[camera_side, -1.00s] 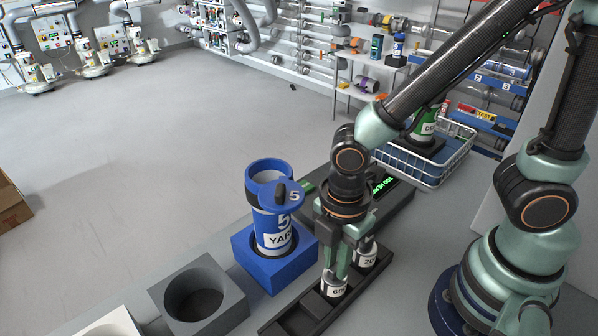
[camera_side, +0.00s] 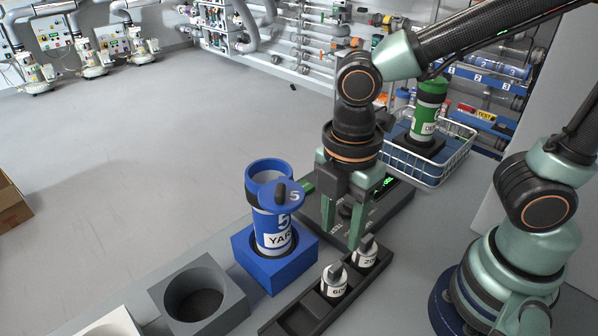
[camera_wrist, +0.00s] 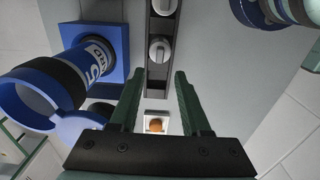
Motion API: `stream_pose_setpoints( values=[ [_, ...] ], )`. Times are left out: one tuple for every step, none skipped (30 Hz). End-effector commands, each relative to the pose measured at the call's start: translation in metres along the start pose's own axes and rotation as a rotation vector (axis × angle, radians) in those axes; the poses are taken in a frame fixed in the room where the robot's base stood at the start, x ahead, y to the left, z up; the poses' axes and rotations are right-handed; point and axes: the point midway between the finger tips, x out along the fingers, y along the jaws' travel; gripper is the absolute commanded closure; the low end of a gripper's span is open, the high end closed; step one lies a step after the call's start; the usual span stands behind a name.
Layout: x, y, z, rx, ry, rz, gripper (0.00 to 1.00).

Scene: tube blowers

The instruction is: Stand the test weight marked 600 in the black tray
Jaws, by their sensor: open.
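The weight marked 600 (camera_side: 334,281), a pale cylinder with a grey knob, stands upright in a slot of the black tray (camera_side: 286,326). A second weight, which seems marked 200 (camera_side: 366,254), stands in the tray behind it. The wrist view shows two round weight tops in the dark tray (camera_wrist: 158,78); their marks cannot be read there. My gripper (camera_side: 342,243) is open and empty, raised above and behind the 600 weight and apart from it. Its green fingers (camera_wrist: 157,73) hold nothing.
A blue lidded tube (camera_side: 272,225) stands in a blue block (camera_side: 290,274) left of the tray. A dark scale (camera_side: 385,208) with a green display lies behind. A grey round holder (camera_side: 235,310) is front left. A wire basket (camera_side: 440,165) holds a green tube (camera_side: 430,110).

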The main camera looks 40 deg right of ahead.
Motion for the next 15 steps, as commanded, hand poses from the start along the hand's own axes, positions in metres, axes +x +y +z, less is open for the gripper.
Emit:
stream_pose_setpoints(
  values=[
    [-0.010,0.001,-0.001,0.000,0.003,0.005,0.53],
    [-0.015,0.001,-0.001,0.000,0.003,0.005,0.53],
    [-0.020,0.001,-0.001,0.000,0.002,0.003,0.53],
    [-0.024,0.001,-0.001,0.000,0.002,0.003,0.53],
    [-0.027,0.001,0.000,0.000,0.001,0.002,0.53],
    [-0.030,0.000,0.000,0.000,0.001,0.002,0.53],
    [-0.033,0.000,0.000,0.000,0.001,0.001,0.53],
    [-0.034,0.000,0.000,0.001,0.001,0.001,0.53],
    [-0.036,0.001,0.001,0.011,0.003,0.004,0.53],
    [-0.038,0.002,0.003,0.030,0.006,0.009,0.53],
    [-0.039,0.005,0.005,0.063,0.012,0.017,0.53],
    [-0.042,0.009,0.011,0.128,0.024,0.034,0.53],
    [-0.044,0.014,0.017,0.195,0.036,0.050,0.53],
    [-0.046,0.019,0.024,0.275,0.052,0.071,0.53],
    [-0.049,0.027,0.035,0.399,0.077,0.103,0.53]
  ],
)
